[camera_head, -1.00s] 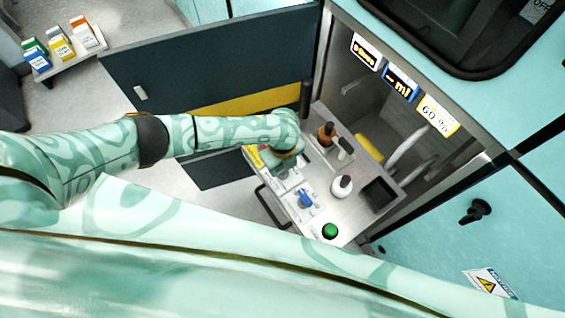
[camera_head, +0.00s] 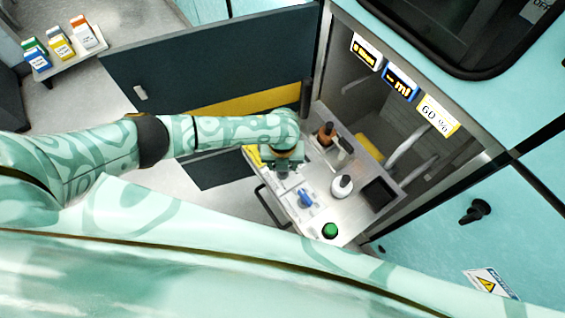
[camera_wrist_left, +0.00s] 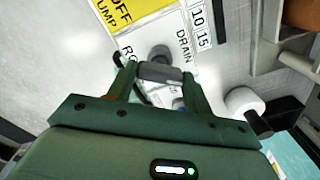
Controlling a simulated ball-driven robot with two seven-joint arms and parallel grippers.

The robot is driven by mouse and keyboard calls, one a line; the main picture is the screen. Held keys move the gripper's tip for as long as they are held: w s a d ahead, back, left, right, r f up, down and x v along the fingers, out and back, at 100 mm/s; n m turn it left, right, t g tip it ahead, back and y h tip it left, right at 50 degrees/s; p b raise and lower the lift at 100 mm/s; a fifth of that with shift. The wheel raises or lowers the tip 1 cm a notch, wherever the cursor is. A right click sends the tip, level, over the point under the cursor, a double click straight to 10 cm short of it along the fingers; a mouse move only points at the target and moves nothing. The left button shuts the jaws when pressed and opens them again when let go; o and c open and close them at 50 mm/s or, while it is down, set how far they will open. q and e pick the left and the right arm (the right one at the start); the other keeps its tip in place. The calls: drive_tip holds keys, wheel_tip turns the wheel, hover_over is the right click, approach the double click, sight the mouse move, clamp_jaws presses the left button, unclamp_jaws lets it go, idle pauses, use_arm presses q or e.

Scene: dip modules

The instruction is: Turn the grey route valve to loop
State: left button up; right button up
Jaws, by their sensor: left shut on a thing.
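The grey route valve handle (camera_wrist_left: 160,72) shows in the left wrist view, beside a label starting "RO" and a "DRAIN" label (camera_wrist_left: 184,46). My left gripper (camera_wrist_left: 159,78) is shut on the handle, one finger at each end side of it. In the head view my left gripper (camera_head: 283,168) points down at the panel (camera_head: 330,215) and hides the grey valve there. The part of the label where "loop" might stand cannot be read. My right gripper is in neither view.
A blue valve (camera_head: 305,198) sits close to my left gripper. A green button (camera_head: 330,231), a white bottle (camera_head: 342,186), a brown bottle (camera_head: 326,133) and a dark square recess (camera_head: 380,193) are on the bench. A dark open door (camera_head: 215,65) stands behind my left arm.

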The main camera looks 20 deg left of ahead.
use_arm(q)
drive_tip(key=m+b, duration=0.1)
drive_tip(key=m, duration=0.4)
drive_tip(key=shift+m, duration=0.3)
drive_tip(key=m+b, duration=0.1)
drive_tip(key=m, duration=0.4)
idle(0.4)
drive_tip(key=o, duration=1)
wheel_tip(320, 180, up, 16)
drive_tip(key=p, duration=0.5)
drive_tip(key=shift+r+p, duration=0.15)
drive_tip(key=shift+p, duration=0.2)
